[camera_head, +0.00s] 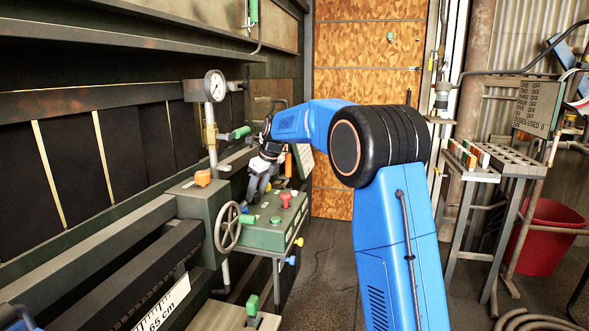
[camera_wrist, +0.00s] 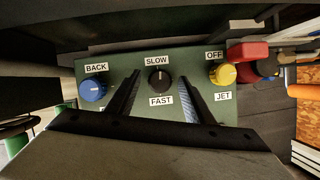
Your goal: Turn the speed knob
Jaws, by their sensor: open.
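The speed knob (camera_wrist: 159,80) is a small dark round knob on a green panel (camera_wrist: 145,60) in the wrist view, with the label SLOW above it and FAST below. Its exact pointer setting is too small to read surely. My gripper (camera_wrist: 160,86) is open, with one dark finger on each side of the knob. The fingers look apart from the knob; their depth relative to it cannot be told. In the head view my gripper (camera_head: 257,184) is beside the green control box (camera_head: 262,238), and I cannot make out the speed knob there.
A blue knob (camera_wrist: 92,89) marked BACK sits left of the speed knob, and a yellow knob (camera_wrist: 223,74) marked OFF and JET sits right. A red part (camera_wrist: 248,51) juts in beyond it. A handwheel (camera_head: 228,227) and pressure gauge (camera_head: 215,86) stand near the arm.

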